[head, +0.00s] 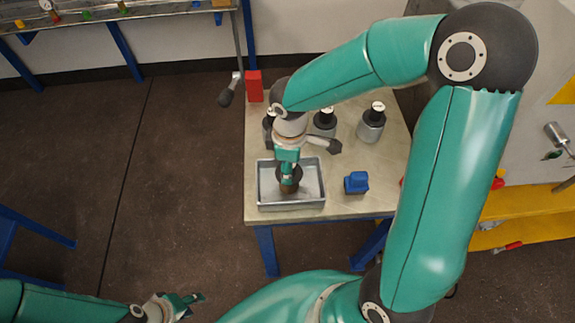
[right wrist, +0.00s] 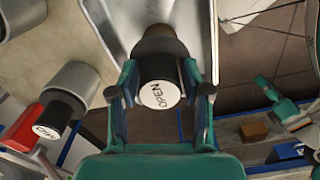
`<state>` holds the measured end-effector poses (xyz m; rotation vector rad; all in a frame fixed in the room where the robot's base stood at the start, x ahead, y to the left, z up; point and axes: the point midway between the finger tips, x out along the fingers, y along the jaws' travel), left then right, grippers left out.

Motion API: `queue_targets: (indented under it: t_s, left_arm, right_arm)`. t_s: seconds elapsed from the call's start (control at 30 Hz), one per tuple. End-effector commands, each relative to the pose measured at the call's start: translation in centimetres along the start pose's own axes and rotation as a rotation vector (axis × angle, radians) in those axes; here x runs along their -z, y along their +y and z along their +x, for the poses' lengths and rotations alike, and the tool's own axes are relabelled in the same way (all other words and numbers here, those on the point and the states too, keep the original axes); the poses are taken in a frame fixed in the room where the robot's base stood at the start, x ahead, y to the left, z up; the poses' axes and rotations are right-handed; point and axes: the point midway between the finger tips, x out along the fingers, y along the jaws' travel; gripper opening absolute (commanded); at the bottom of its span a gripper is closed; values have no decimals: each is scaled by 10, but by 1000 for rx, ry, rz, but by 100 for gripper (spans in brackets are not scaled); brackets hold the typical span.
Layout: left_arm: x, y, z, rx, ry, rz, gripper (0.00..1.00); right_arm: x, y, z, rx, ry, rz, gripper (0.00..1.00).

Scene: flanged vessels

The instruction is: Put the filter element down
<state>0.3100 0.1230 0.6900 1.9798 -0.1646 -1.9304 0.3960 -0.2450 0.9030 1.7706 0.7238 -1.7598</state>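The filter element (head: 290,187) is a dark cylinder with a brownish lower body. It is upright within the outline of the grey metal tray (head: 262,206); I cannot tell whether its base touches the tray floor. In the right wrist view its black top with a white "OPEN" label (right wrist: 159,94) lies between my fingers. My right gripper (head: 288,172) points down over the tray, and its two fingers (right wrist: 162,88) press against both sides of the filter element. My left gripper (head: 190,302) is open and empty at the bottom left, away from the table.
Grey vessels with black caps (head: 371,124) stand at the back of the table (head: 395,160). A red block (head: 254,86) is at the back left corner, and a blue object (head: 356,182) is right of the tray.

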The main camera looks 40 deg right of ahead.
Motion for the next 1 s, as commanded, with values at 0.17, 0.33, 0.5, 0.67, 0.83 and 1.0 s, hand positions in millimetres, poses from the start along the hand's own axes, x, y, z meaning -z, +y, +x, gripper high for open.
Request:
queue_targets:
  t_s: [0.17,0.33,0.5,0.67,0.83,1.0]
  left_arm:
    - [0,0,0,0,0,0,40]
    - [0,0,-1,0,0,0,40]
    - [0,1,-2,0,0,0,40]
    - [0,1,-4,0,0,0,40]
    - [0,2,-4,0,0,0,40]
    - [0,2,-5,0,0,0,40]
  right_arm:
    - [0,0,0,1,-1,0,62]
    - [0,0,-1,1,0,-1,62]
    - [1,1,-11,-3,2,0,62]
    - [1,0,-37,-4,5,0,62]
    - [2,1,-72,-5,5,-1,62]
    - [1,0,-102,-2,3,-2,62]
